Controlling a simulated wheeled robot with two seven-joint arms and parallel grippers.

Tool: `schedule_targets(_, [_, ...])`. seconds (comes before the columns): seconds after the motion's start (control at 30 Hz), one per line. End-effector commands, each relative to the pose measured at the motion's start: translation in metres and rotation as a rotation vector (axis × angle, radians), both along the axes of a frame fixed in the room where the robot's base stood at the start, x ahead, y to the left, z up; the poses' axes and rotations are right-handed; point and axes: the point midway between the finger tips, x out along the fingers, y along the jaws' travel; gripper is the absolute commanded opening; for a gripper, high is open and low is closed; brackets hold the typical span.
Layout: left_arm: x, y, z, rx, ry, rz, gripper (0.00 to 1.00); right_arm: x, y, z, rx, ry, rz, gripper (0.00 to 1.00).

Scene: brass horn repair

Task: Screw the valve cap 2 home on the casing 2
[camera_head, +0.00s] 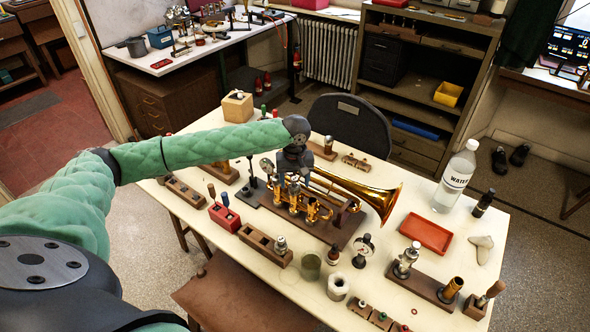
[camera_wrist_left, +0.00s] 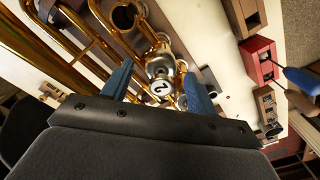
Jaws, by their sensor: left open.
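A brass horn (camera_head: 372,197) lies on a dark wooden board (camera_head: 318,228) in the middle of the table, its bell to the right. My left gripper (camera_head: 291,178) points down over the horn's valve cluster. In the left wrist view its two blue fingers (camera_wrist_left: 158,78) are apart. A round white disc marked 2 (camera_wrist_left: 160,93) shows between them, on top of a silvery valve part (camera_wrist_left: 161,67). I cannot tell whether the fingers touch it. Where the cap meets casing 2, and how far it is seated, cannot be made out. My right gripper is not in view.
A red block (camera_head: 224,217) and a wooden holder (camera_head: 264,243) stand left of the board. A red tray (camera_head: 425,234), a water bottle (camera_head: 456,178) and a wooden stand (camera_head: 420,286) are to the right. A small patch of tabletop beyond the stand is clear.

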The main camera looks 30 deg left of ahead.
Motion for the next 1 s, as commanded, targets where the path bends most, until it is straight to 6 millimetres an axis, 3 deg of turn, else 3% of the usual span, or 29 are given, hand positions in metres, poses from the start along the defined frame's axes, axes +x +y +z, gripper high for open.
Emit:
schedule_targets(0.43, [-0.0005,0.0000,-0.0122,0.001,0.001,-0.001,0.59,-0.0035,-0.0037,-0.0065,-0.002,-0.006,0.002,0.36])
schedule_targets(0.47, [-0.0005,0.0000,-0.0121,0.001,0.001,-0.001,0.57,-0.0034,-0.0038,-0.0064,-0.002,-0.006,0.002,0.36])
schedule_targets(0.7, [-0.0005,0.0000,-0.0119,0.001,0.001,-0.001,0.13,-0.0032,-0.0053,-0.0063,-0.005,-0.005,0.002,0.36])
schedule_targets(0.8, [-0.0005,0.0002,-0.0119,0.001,0.001,0.000,0.13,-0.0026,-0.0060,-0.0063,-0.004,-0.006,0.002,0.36])
schedule_targets(0.83, [-0.0004,0.0002,-0.0119,0.001,0.000,0.000,0.30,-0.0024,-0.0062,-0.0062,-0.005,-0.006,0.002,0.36])
schedule_targets(0.93, [-0.0003,0.0003,-0.0119,0.001,0.000,0.000,0.11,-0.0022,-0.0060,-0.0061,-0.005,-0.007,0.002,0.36])
schedule_targets(1.0, [-0.0003,0.0003,-0.0117,0.001,0.000,-0.001,0.07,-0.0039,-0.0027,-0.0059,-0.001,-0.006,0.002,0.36])
